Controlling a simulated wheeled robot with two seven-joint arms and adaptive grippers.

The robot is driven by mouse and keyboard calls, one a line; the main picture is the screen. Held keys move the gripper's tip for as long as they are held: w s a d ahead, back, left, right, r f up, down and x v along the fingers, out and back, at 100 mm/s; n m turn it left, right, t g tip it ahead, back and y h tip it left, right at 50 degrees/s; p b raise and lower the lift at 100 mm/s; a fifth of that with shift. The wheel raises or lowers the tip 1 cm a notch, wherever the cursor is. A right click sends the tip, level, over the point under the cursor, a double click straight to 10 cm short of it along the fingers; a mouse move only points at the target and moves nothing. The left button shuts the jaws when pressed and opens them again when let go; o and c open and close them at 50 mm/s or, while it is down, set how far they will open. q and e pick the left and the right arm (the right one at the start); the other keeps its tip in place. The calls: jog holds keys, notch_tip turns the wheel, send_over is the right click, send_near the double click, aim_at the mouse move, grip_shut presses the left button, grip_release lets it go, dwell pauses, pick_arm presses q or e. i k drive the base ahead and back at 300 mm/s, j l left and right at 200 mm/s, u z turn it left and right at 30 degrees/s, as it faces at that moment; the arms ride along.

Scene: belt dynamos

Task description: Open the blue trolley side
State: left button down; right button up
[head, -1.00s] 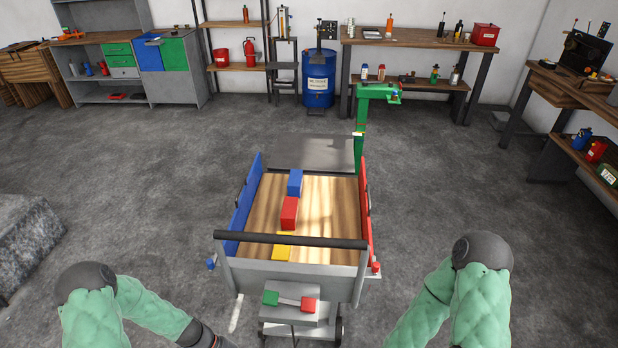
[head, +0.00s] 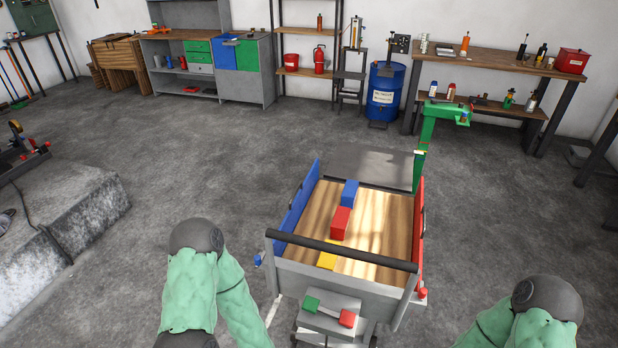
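The trolley (head: 345,276) stands in front of me with a wooden bed and a dark push bar on my side. Its blue side (head: 296,212) is the left wall and stands upright, with a dark handle on its outer face. A small blue knob (head: 257,261) sits at the near end of that side. The red side (head: 418,225) on the right also stands upright. My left arm is at the lower left and my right arm at the lower right, both apart from the trolley. Neither gripper shows in the view.
Blue (head: 350,192), red (head: 341,222) and yellow (head: 327,255) blocks lie on the bed. A green post (head: 424,150) stands at the far right corner. A stone block (head: 65,235) is at the left. The floor between it and the trolley is clear.

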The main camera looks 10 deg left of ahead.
aim_at(290, 221)
jog(key=i+j, duration=0.1)
jog(key=j, duration=0.3)
jog(key=i+j+u, duration=0.1)
jog(key=j, duration=0.3)
jog(key=i+j, duration=0.1)
jog(key=j, duration=0.25)
jog(key=i+j+u, duration=0.1)
jog(key=j, duration=0.3)
jog(key=i+j, duration=0.15)
jog(key=j, duration=0.25)
jog(key=i+j, duration=0.1)
jog(key=j, duration=0.25)
jog(key=u, duration=0.05)
